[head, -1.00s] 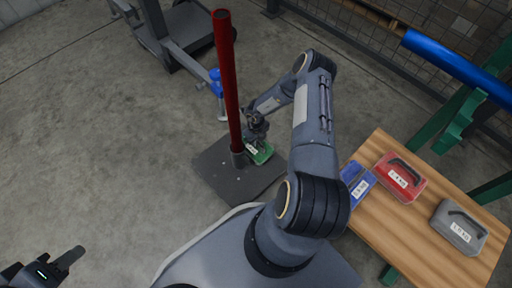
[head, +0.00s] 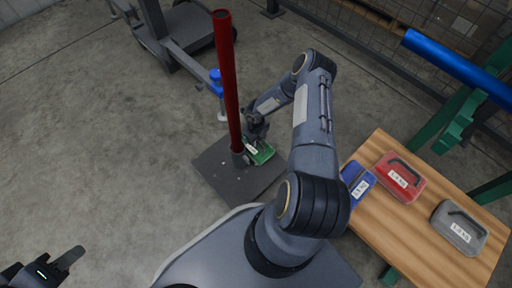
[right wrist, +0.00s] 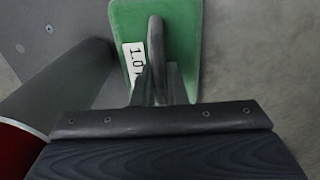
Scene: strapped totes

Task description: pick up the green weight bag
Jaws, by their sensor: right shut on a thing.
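The green weight bag (head: 262,153) lies at the dark base plate, beside the foot of the red post, with a white label on it. In the right wrist view the green bag (right wrist: 187,40) shows its dark handle and part of a label reading "1.0". My right gripper (head: 254,136) is over the bag and shut on its handle (right wrist: 156,50); the gripper body hides the lower part of the bag. Whether the bag touches the plate is hard to tell. My left gripper (head: 76,258) is at the bottom left, far from the bag; its jaws are only partly visible.
The red post (head: 228,85) stands upright on the base plate (head: 215,170), close to my right gripper. A wooden table (head: 385,235) at right holds a blue bag (head: 356,184), a red bag (head: 400,177) and a grey bag (head: 459,227). Open concrete floor lies at left.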

